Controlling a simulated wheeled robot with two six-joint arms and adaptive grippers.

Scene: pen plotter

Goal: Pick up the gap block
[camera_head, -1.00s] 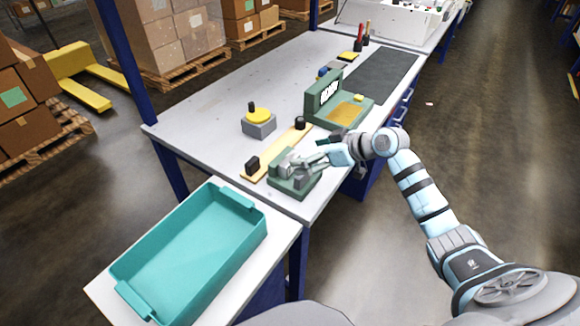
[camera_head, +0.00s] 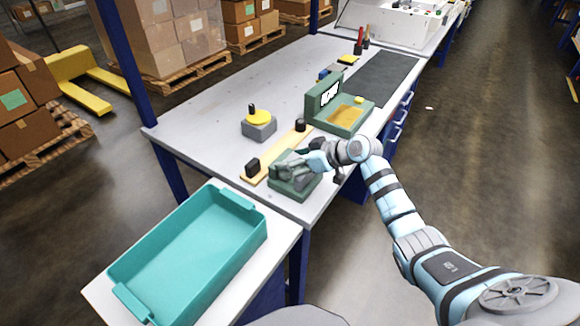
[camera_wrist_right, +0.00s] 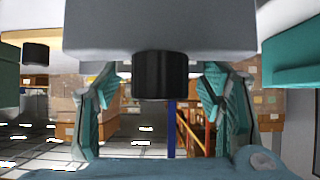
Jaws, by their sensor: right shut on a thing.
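My right gripper (camera_head: 287,170) is at the small green fixture (camera_head: 300,188) on the front corner of the workbench. The right wrist view looks upside down and shows a wide grey block with a black knob, which I take for the gap block (camera_wrist_right: 160,28). My left gripper is in neither view.
A yellow bar (camera_head: 277,153) with two black knobs lies just behind the fixture. A green plotter-like stand (camera_head: 345,118) is to the right. An empty teal tub (camera_head: 185,245) sits in front left.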

